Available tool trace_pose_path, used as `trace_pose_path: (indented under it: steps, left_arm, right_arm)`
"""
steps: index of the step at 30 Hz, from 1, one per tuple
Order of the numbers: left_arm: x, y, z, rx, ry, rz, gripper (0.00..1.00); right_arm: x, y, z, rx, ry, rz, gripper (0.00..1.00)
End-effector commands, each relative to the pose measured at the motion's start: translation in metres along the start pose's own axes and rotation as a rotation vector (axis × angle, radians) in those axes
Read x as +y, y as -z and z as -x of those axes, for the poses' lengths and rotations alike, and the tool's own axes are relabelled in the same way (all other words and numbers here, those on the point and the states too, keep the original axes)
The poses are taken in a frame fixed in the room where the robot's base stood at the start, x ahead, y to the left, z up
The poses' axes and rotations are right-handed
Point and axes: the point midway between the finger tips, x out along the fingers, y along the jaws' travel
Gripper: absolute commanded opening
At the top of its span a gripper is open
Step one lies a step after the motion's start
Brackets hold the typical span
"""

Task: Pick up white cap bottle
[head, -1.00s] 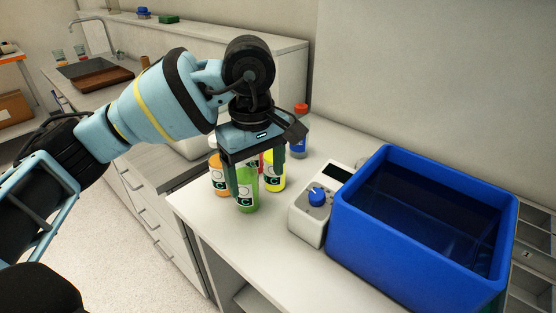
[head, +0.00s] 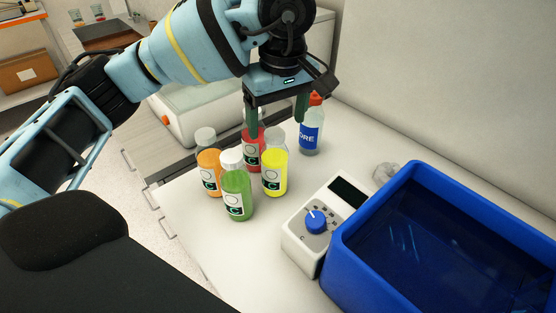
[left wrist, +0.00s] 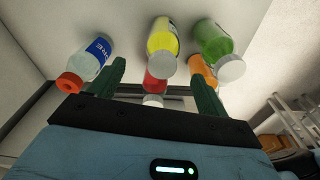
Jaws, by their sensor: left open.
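Several juice bottles stand upright in a group on the white counter. The green bottle (head: 236,190) with a white cap (head: 231,160) is nearest. The orange bottle (head: 209,172), the yellow bottle (head: 274,174) and the red bottle (head: 251,152) stand around it, with pale caps. My left gripper (head: 277,129) is open and empty above the back of the group, one finger in front of the red bottle. In the left wrist view, the red bottle (left wrist: 156,82) shows between the fingers, its white cap (left wrist: 153,101) by the palm. My right gripper is not in view.
A bottle with a blue label and orange-red cap (head: 311,130) stands behind, right of the gripper. A white device with a blue knob (head: 316,222) and a large blue bin (head: 350,262) occupy the right. Bare counter lies in front of the bottles.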

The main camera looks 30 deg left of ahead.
Motion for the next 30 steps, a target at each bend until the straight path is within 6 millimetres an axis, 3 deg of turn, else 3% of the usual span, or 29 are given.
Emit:
trace_pose_path:
  steps: [8, 14, 24, 30]
  left_arm:
    - [-0.001, 0.000, -0.025, -0.001, 0.003, 0.000, 0.77]
    - [-0.002, 0.000, -0.030, 0.000, 0.002, 0.000, 0.77]
    - [-0.005, -0.002, -0.073, 0.000, 0.002, 0.001, 0.77]
    - [-0.004, -0.002, -0.077, 0.000, 0.000, 0.000, 0.77]
  right_arm:
    - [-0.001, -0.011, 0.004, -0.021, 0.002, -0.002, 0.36]
    - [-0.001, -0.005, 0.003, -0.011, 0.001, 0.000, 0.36]
    - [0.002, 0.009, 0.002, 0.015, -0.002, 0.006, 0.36]
    - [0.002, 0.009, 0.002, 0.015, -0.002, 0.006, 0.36]
